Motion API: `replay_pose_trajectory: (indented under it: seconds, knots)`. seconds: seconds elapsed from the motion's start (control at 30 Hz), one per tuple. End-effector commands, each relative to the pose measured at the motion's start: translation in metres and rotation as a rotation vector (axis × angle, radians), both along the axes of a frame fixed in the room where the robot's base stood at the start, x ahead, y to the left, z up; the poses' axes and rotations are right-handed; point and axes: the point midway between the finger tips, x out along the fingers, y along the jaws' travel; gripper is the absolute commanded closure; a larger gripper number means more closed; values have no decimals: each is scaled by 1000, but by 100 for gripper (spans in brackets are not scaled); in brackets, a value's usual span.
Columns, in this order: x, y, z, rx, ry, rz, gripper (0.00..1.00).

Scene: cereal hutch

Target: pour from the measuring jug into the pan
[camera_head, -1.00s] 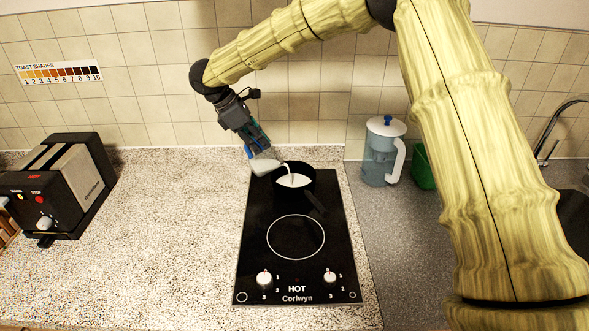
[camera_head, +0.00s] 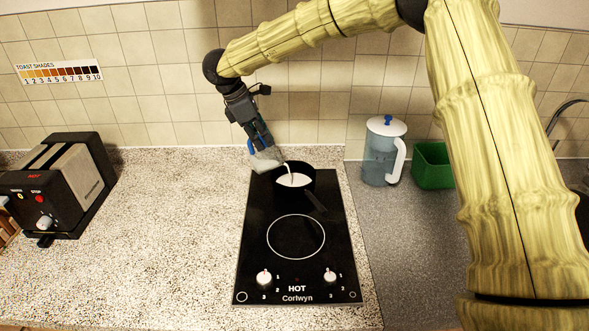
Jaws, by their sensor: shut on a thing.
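My gripper (camera_head: 256,143) is shut on the measuring jug (camera_head: 266,160), a small translucent grey vessel. It holds the jug tilted just above and left of the pan's rim. A thin white stream runs from the jug's lip into the pan. The black pan (camera_head: 309,185) stands on the rear ring of the black two-ring hob, its handle pointing to the lower right. White liquid (camera_head: 294,180) shows inside the pan. The fingers are small in the picture and partly hidden by the jug and wrist.
The hob (camera_head: 256,245) has a bare front ring and two knobs. A black toaster (camera_head: 65,190) stands at the left. A water filter jug (camera_head: 381,150) with a white handle and a green tub (camera_head: 432,168) stand at the right. The counter left of the hob is clear.

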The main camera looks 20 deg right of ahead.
Motion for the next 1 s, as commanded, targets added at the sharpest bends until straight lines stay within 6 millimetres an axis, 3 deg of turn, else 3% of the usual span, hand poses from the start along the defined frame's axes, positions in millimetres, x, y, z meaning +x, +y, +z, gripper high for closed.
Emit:
replay_pose_trajectory:
  seconds: [1.0]
  knots:
    - [0, -8, 7, 122, -16, 8, 100]
